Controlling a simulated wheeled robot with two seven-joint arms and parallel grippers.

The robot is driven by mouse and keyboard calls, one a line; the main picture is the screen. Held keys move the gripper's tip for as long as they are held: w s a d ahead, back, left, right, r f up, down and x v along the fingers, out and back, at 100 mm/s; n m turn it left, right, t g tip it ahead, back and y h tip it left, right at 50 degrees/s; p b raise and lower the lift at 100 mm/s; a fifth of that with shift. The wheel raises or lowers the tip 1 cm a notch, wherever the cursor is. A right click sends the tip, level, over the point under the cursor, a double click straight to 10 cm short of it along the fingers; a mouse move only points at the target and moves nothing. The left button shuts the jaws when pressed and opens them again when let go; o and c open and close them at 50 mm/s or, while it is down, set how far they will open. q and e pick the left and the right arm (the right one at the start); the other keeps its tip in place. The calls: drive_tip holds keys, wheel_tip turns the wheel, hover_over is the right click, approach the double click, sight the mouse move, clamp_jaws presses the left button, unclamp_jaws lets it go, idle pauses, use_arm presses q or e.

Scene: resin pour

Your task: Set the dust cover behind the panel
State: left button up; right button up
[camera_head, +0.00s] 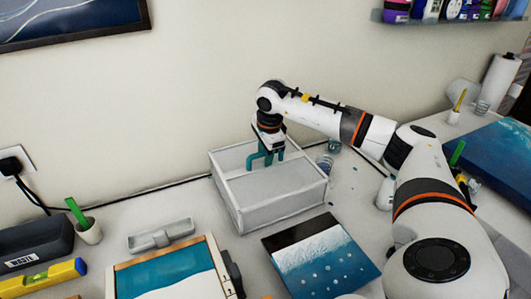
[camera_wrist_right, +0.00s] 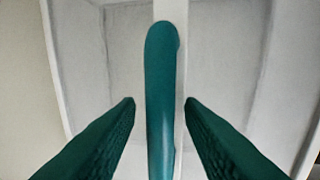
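The dust cover (camera_head: 280,205) looks like a pale grey-white box with a raised rim, standing against the wall behind the painted panel (camera_head: 318,258). The panel is dark, blue and white and lies flat on the table. A teal handle (camera_wrist_right: 161,95) runs along a white strip of the cover in the right wrist view. My right gripper (camera_head: 266,158) points down over the cover. Its teal fingers (camera_wrist_right: 160,104) stand open on either side of the handle, with a small gap each side. My left gripper is not in view.
A wood-edged frame with a teal and white picture (camera_head: 165,278) lies at front left. A grey tray (camera_head: 161,235), a cup with a green stick (camera_head: 89,231) and a yellow level (camera_head: 45,277) are left. Clear cups (camera_head: 334,146) stand right of the cover.

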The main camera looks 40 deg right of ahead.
idle(0.3)
drive_tip(key=shift+r, duration=0.4)
drive_tip(key=r, duration=0.3)
drive_tip(key=s+r+b, duration=0.1)
drive_tip(key=r, duration=0.3)
drive_tip(key=s+r+b, duration=0.1)
drive_tip(key=r, duration=0.3)
drive_tip(key=shift+s+a, duration=0.15)
drive_tip(key=shift+a, duration=0.25)
